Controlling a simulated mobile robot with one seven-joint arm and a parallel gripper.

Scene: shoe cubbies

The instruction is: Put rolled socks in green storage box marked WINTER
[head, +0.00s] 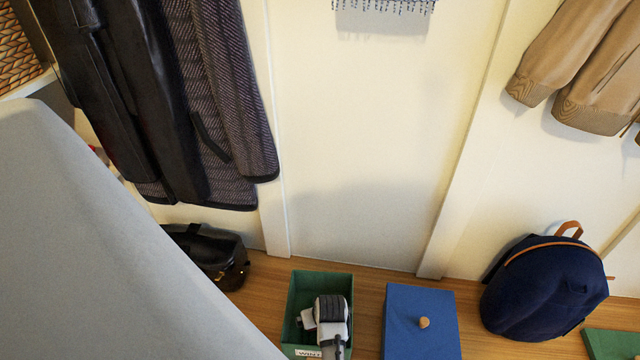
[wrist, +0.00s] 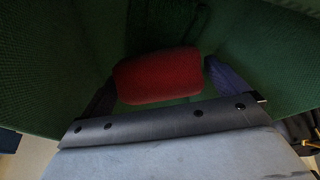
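The green storage box (head: 320,281) stands on the wooden floor at the lower middle of the head view. A white label on its front rim shows the letters "WINT"; the rest is cut off or covered. My gripper (head: 318,318) reaches down into the box. In the wrist view, green box walls (wrist: 60,70) surround my gripper (wrist: 160,88). A red rolled pair of socks (wrist: 157,76) lies between the two dark fingers, which appear to press on its ends. The socks are hidden in the head view. How far they are above the box floor is unclear.
A blue lid or box with a wooden knob (head: 420,325) lies right of the green box. A navy backpack (head: 545,290) stands farther right, beside another green item (head: 612,343). A black bag (head: 208,255) is at left, under hanging coats (head: 165,100). The wall is close behind.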

